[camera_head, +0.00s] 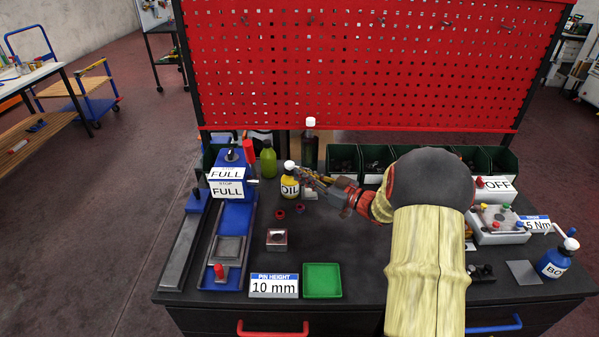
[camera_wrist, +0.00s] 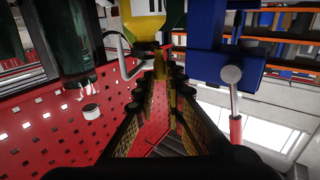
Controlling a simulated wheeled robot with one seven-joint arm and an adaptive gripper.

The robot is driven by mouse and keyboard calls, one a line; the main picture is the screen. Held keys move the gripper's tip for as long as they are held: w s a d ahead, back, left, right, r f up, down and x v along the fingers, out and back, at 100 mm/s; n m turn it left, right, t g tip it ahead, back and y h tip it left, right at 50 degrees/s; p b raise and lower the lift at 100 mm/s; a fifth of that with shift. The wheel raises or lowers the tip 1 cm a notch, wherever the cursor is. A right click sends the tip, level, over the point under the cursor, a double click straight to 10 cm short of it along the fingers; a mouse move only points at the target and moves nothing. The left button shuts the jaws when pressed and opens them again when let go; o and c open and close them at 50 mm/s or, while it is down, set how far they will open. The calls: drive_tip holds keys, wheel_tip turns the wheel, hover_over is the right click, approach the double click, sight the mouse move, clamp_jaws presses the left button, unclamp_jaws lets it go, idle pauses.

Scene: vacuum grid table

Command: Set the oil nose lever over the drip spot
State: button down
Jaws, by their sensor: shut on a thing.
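A small yellow bottle (camera_head: 290,187) with a white label and a white end on top stands out at the back left of the dark table. Its lettering looks upside down, like "OIL". My gripper (camera_head: 304,178) reaches it from the right and is shut at its yellow part. In the wrist view the yellow bottle (camera_wrist: 146,27) is at the top, at the meeting fingertips of my gripper (camera_wrist: 163,67). A thin grey curved lever or tube (camera_wrist: 122,52) bends beside it. I cannot tell which mark is the drip spot. A small block with a dark top (camera_head: 277,238) lies in front.
A blue fixture with "FULL" signs (camera_head: 226,181) stands at left. A green bottle (camera_head: 268,160) and a dark bottle (camera_head: 310,150) stand behind. A green tray (camera_head: 322,281) and a "10 mm" sign (camera_head: 273,286) are at the front.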

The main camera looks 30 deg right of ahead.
drive_tip(key=shift+w+d+r+n+g+y+p, duration=0.15)
drive_tip(key=shift+d+n+g+y+p, duration=0.4)
drive_tip(key=shift+y, duration=0.35)
drive_tip(key=shift+w+d+f+n+g+y+p, duration=0.15)
drive_tip(key=shift+d+n+g+y+p, duration=0.25)
drive_tip(key=shift+n+y, duration=0.45)
drive_tip(key=shift+w+d+r+n+g+y+p, duration=0.15)
drive_tip(key=shift+d+n+g+y+p, duration=0.25)
drive_tip(key=shift+n+g+y, duration=0.4)
drive_tip(key=shift+y, duration=0.35)
drive_tip(key=c, duration=2.2)
unclamp_jaws()
drive_tip(key=shift+w, duration=0.1)
drive_tip(key=shift+o, duration=0.3)
drive_tip(key=v, duration=1.2)
